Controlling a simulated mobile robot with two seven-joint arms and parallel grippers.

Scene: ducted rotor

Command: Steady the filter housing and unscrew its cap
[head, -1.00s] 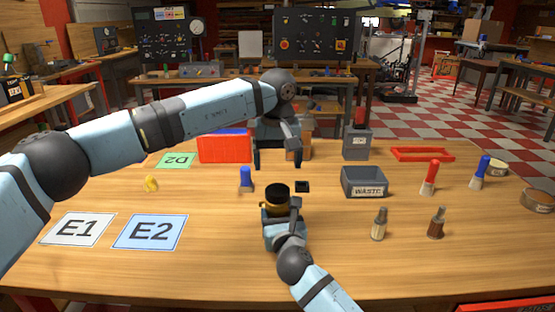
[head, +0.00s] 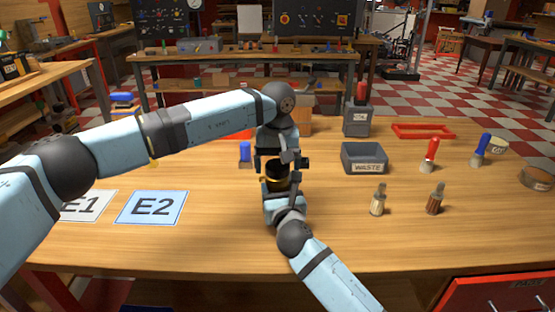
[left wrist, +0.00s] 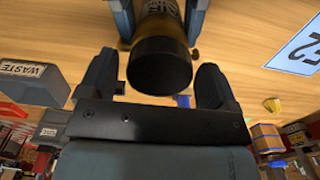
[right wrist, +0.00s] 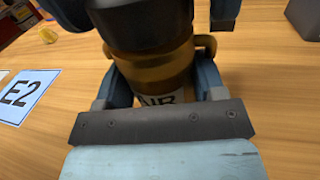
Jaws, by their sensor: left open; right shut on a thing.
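The filter housing has an amber body (right wrist: 152,68) with a label partly reading "AIR" and stands upright on the table. Its black cap (right wrist: 146,24) is on top; the cap also shows in the head view (head: 276,173) and left wrist view (left wrist: 160,64). My right gripper (right wrist: 162,88) is shut on the amber body, a finger on each side. My left gripper (left wrist: 156,78) is open, with its fingers apart on either side of the cap. Gaps show between those fingers and the cap. In the head view my left gripper (head: 281,163) partly hides the cap.
A grey waste bin (head: 364,159) stands right of the housing. Several brushes, including a red-handled one (head: 430,155), stand further right. A blue-handled thing (head: 245,152) is close on the left.

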